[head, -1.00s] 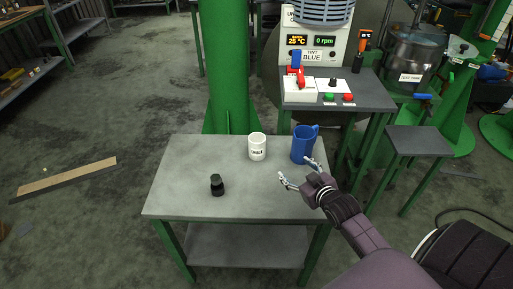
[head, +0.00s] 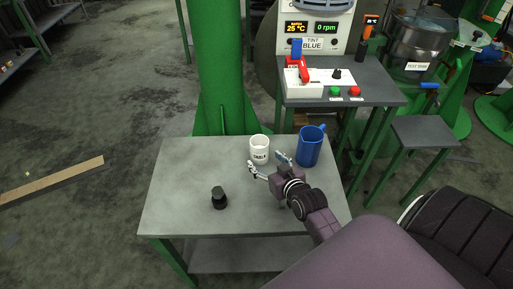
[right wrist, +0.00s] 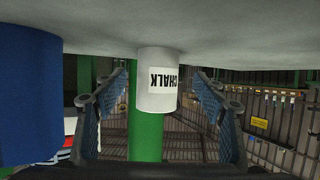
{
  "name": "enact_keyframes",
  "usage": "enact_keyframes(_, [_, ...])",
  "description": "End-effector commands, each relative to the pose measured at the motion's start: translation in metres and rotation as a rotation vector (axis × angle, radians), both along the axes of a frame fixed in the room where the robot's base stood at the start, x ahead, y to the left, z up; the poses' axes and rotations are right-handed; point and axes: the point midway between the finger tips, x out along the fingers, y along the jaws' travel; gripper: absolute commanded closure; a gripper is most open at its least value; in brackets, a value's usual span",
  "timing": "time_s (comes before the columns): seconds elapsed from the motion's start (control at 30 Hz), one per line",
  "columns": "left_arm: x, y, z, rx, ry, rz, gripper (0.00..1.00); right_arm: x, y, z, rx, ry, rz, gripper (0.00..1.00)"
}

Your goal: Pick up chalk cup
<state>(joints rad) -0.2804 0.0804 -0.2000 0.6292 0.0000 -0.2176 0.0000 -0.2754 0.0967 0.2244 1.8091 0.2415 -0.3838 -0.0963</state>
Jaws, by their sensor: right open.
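The chalk cup (head: 259,146) is white with a black CHALK label and stands upright on the grey table near its back edge. My right gripper (head: 267,168) is open, just in front of the cup in the head view. In the right wrist view the chalk cup (right wrist: 158,92) appears upside down, framed between the two spread fingers (right wrist: 158,105). I cannot tell whether the fingertips reach around it. My left gripper is not in view.
A blue mug (head: 311,147) stands close to the right of the cup. A small black object (head: 218,198) stands at the table's front left. The grey table (head: 180,185) is otherwise clear. A green column (head: 222,70) and a control stand (head: 345,92) rise behind it.

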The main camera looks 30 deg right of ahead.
Motion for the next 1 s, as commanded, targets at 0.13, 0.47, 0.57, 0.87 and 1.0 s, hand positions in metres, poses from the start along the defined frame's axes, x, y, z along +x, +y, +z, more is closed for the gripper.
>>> enact_keyframes(0.13, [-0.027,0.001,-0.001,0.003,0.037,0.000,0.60,0.015,-0.003,-0.005,-0.001,-0.001,0.000,0.35])
enact_keyframes(0.47, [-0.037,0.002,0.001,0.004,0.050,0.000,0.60,0.054,-0.012,-0.018,-0.001,-0.002,0.000,0.35])
enact_keyframes(0.57, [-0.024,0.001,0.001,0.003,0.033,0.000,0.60,0.058,-0.012,-0.021,-0.002,-0.001,0.001,0.35])
enact_keyframes(0.87, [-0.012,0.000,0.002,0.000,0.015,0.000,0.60,0.059,-0.012,-0.021,-0.001,-0.001,0.000,0.43])
enact_keyframes(1.0, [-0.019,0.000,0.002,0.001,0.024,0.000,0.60,0.059,-0.013,-0.021,-0.001,-0.001,0.000,0.59])
